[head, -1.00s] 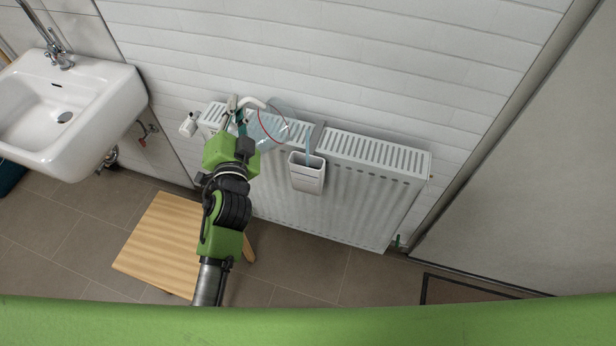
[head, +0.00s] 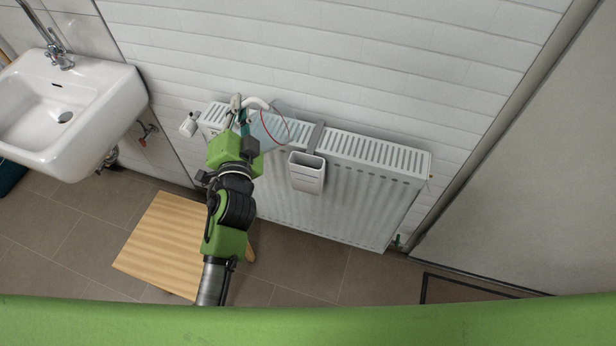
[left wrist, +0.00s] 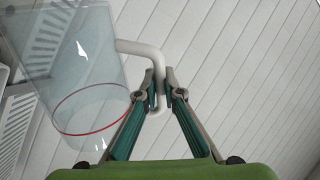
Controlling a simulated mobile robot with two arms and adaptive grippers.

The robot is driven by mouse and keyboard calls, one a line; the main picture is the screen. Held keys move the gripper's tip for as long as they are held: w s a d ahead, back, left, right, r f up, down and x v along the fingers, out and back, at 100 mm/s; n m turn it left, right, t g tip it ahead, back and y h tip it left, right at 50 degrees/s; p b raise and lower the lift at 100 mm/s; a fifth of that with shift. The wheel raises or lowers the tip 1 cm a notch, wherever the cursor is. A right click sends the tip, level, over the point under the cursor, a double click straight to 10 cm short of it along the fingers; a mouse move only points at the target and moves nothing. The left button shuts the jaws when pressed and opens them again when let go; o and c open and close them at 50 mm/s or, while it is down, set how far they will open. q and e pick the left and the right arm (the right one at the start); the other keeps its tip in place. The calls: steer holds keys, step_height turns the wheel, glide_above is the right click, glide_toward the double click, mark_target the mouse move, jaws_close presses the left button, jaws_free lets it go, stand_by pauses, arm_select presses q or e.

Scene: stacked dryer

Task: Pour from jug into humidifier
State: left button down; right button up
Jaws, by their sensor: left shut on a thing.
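The jug is clear with a red line around it and a white handle. In the head view the jug (head: 271,127) is over the left part of the radiator top, left of the humidifier. My left gripper (head: 240,108) is shut on its handle. In the left wrist view the handle (left wrist: 154,58) passes between the fingertips (left wrist: 161,92), and the clear body (left wrist: 75,60) fills the left side. The white humidifier (head: 307,180) hangs on the radiator front, its open top showing a dark inside. No stream shows between them. The jug's water level is unclear. My right gripper is not in view.
The white radiator (head: 375,155) runs along the tiled wall. A sink (head: 115,95) is at the left, and a wooden stool (head: 165,240) stands below my left arm. Bare floor lies right of the stool.

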arm_select(q)
steer(key=shift+d+r, duration=0.1)
steer(key=shift+d, duration=0.05)
steer(key=shift+w+d+m, duration=0.1)
steer(key=shift+d+m, duration=0.4)
steer(key=shift+m, duration=0.2)
stand_by(0.6)
